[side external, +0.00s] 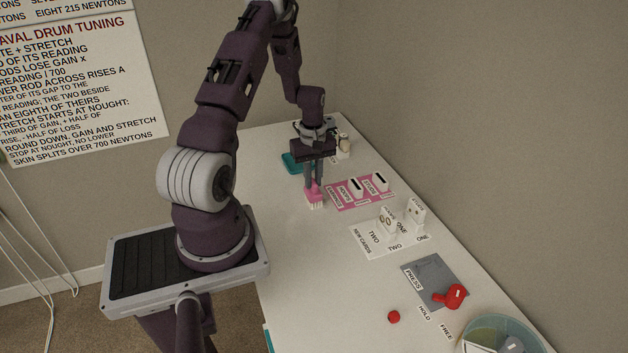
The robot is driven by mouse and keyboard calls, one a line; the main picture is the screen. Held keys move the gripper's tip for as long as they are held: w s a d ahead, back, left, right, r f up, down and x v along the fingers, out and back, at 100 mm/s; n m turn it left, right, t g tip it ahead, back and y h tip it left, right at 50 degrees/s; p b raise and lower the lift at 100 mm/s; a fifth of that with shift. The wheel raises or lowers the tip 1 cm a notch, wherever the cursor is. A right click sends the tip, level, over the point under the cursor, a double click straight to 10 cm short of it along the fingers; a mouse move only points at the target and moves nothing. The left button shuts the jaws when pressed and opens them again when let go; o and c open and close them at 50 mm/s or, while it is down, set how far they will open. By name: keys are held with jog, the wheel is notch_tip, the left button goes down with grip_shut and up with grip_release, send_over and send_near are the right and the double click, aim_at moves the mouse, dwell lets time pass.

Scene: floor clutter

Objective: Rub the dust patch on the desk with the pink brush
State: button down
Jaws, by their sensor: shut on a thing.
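The pink brush (314,194) shows in the side external view, over the far part of the white desk (285,222). It has a pink body and pale bristles that point down. My gripper (314,181) is shut on the brush from above. The bristles are at or just above the desk; I cannot tell whether they touch it. I cannot make out a dust patch on the desk; the brush and gripper may hide it.
A pink labelled mat (338,202) with white slotted boxes lies right of the brush. A teal item (291,161) is behind. Nearer are a card sheet (370,245), a grey pad (420,270) with a red object (455,295), a red ball (393,317) and a round bin (480,323).

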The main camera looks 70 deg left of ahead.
jog(key=shift+w+r, duration=0.15)
jog(key=shift+w, duration=3.05)
jog(key=shift+s, duration=3.75)
jog(key=shift+w+r, duration=0.1)
jog(key=shift+r, duration=3.2)
